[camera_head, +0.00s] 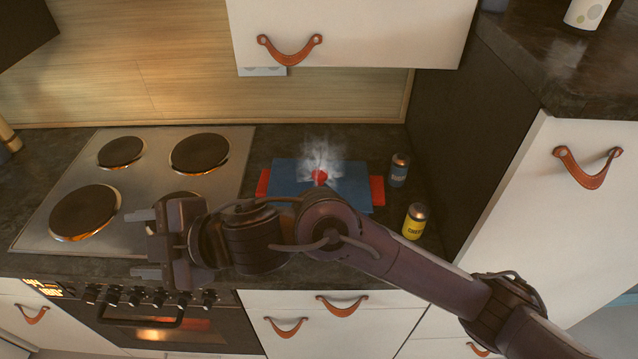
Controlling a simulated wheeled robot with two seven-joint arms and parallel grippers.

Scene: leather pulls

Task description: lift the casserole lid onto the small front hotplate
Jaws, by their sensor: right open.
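The casserole stands on the dark counter right of the stove, with red handles (377,191) at its left and right ends. Its blue lid (345,180) is on top, with a red knob (319,177) in the middle and pale steam above it. The small front hotplate (178,196) is at the front right of the steel stove, mostly hidden behind my right gripper. My right gripper (140,243) is open and empty, its fingers pointing left over the stove's front edge. My right forearm passes in front of the casserole's near side. My left gripper is not in view.
A blue-grey can (399,170) and a yellow can (414,221) stand right of the casserole. The other hotplates are bare: large front left (85,212), small back left (121,152), large back right (200,153). A white cupboard (350,30) overhangs the back; a tall cabinet bounds the right.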

